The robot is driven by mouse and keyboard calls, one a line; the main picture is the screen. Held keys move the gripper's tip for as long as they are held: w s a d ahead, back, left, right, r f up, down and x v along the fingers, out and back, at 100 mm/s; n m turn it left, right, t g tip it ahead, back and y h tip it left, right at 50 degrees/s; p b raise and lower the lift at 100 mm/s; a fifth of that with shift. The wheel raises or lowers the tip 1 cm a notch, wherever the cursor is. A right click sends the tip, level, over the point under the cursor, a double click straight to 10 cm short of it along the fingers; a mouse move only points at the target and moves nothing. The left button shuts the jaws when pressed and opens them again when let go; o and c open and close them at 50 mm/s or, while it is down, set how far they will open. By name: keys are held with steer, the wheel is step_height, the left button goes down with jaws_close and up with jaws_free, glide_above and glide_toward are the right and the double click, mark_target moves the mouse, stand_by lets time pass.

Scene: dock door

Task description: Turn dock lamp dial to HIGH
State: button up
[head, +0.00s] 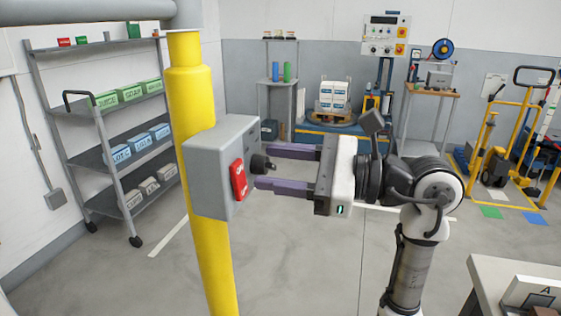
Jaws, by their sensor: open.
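A grey control box (222,167) is mounted on a yellow post (194,110) left of centre in the head view. The fingertips lie above and below the dial in the picture, with gaps visible. I cannot tell whether they touch the box face. The dial's setting and markings are too small to read.
A grey shelf cart (117,195) with green, blue and grey bins stands at the left. A wrapped pallet load (335,95), a control panel (386,36) and a yellow hand truck (510,130) are at the back. A pale table (495,275) is at lower right. The floor around the post is clear.

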steer(key=shift+c, duration=0.5)
steer(key=c, duration=0.9)
